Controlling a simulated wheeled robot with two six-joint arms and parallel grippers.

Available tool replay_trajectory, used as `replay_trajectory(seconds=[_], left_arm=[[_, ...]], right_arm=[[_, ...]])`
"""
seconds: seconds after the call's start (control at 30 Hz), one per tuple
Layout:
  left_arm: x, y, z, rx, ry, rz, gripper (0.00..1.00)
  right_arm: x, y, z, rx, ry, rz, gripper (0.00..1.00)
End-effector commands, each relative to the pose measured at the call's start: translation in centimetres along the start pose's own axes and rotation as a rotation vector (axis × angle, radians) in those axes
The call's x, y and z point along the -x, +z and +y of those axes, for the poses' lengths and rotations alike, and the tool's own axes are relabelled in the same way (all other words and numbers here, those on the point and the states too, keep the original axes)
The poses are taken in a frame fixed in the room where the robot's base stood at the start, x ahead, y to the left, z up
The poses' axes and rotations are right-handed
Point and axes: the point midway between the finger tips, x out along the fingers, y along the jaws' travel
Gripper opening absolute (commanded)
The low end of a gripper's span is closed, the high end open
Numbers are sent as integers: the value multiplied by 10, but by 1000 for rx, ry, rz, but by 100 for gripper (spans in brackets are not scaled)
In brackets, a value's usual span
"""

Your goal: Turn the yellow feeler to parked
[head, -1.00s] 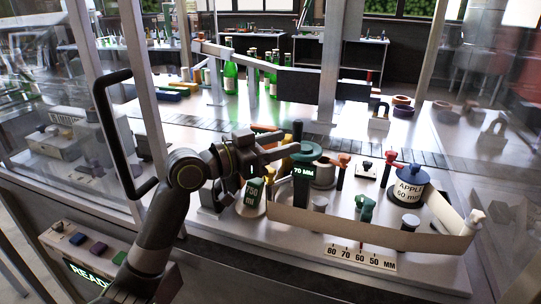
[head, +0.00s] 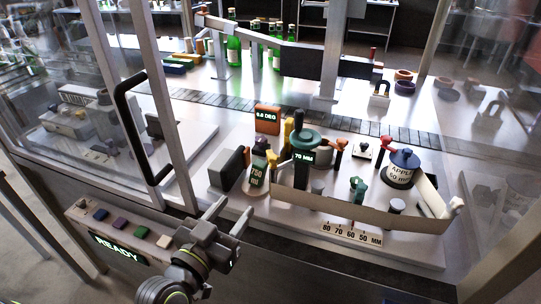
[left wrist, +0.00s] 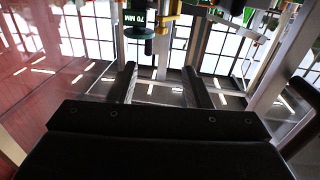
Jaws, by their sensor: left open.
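The yellow feeler (head: 287,132) stands upright on the machine deck, beside the orange box (head: 267,119) whose small display appears to read 0.0 DEG. Its lower part is partly hidden by the dark and green parts around it. Yellow parts also show at the top of the left wrist view (left wrist: 172,10), too cropped to identify. My left gripper (head: 229,213) is open and empty, in front of the deck near the control panel, well short of the feeler. Its two fingers show spread in the left wrist view (left wrist: 160,78). My right gripper is not in view.
A green-topped post (head: 305,140) marked 70 MM stands right of the feeler. A black door handle (head: 130,130) and a READY panel (head: 120,245) are at left.

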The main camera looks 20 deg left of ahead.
Motion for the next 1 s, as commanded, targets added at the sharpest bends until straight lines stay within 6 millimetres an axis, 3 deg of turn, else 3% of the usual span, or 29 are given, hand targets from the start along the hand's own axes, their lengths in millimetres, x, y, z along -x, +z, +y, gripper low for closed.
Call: replay_trajectory(seconds=[0.4, 1.0], left_arm=[[-29, 4, 0, -5, -2, 4, 45], [-139, -2, 0, -1, -2, -1, 45]], right_arm=[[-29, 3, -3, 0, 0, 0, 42], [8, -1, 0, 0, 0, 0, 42]])
